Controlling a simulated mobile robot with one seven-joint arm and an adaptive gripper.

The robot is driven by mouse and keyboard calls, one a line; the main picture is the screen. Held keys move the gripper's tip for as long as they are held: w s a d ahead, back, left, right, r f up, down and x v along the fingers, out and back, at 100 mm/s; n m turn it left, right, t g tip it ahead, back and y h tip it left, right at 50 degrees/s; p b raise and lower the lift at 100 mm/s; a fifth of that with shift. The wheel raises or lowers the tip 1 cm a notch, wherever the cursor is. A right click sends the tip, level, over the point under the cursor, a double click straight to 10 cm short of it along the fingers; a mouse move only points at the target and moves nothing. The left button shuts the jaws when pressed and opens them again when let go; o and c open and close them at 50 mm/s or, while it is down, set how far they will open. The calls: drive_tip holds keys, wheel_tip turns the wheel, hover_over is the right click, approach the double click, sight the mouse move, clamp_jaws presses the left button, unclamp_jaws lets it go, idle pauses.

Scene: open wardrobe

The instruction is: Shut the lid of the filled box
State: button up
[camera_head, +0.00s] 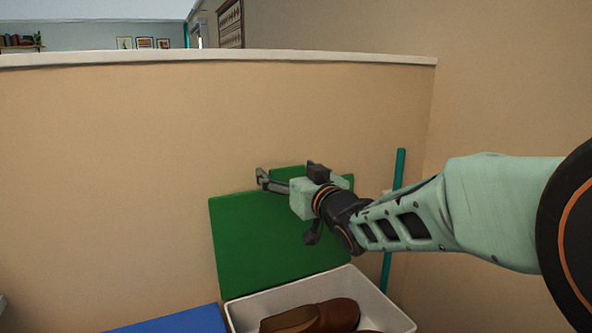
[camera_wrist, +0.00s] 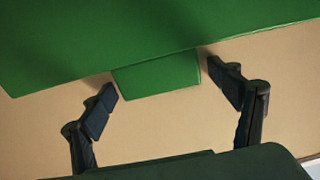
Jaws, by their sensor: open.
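The white box (camera_head: 238,317) is at the bottom of the head view, with brown shoes (camera_head: 318,315) inside. Its green lid (camera_head: 245,240) stands open, tilted up at the box's back edge in front of the tan panel. A small green tab (camera_wrist: 158,75) juts from the lid's edge in the wrist view. My gripper (camera_head: 288,176) is at the top edge of the lid. In the wrist view its open fingers (camera_wrist: 160,85) are on either side of the tab, with gaps showing. The arm hides the lid's right part.
A tan panel (camera_head: 110,150) with a pale top edge stands behind the lid. A teal pole (camera_head: 400,170) stands at the right, partly behind my arm. A flat blue surface (camera_head: 175,320) lies left of the box. The space above the shoes looks clear.

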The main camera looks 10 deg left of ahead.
drive_tip(key=shift+s+d+r, duration=0.1)
drive_tip(key=shift+s, duration=0.05)
drive_tip(key=c, duration=0.8)
drive_tip(key=shift+r, duration=0.1)
drive_tip(key=c, duration=0.9)
drive_tip(key=shift+b, duration=0.45)
drive_tip(key=shift+s+d+f+b, duration=0.2)
drive_tip(key=shift+s+b, duration=0.05)
drive_tip(key=shift+b, duration=0.25)
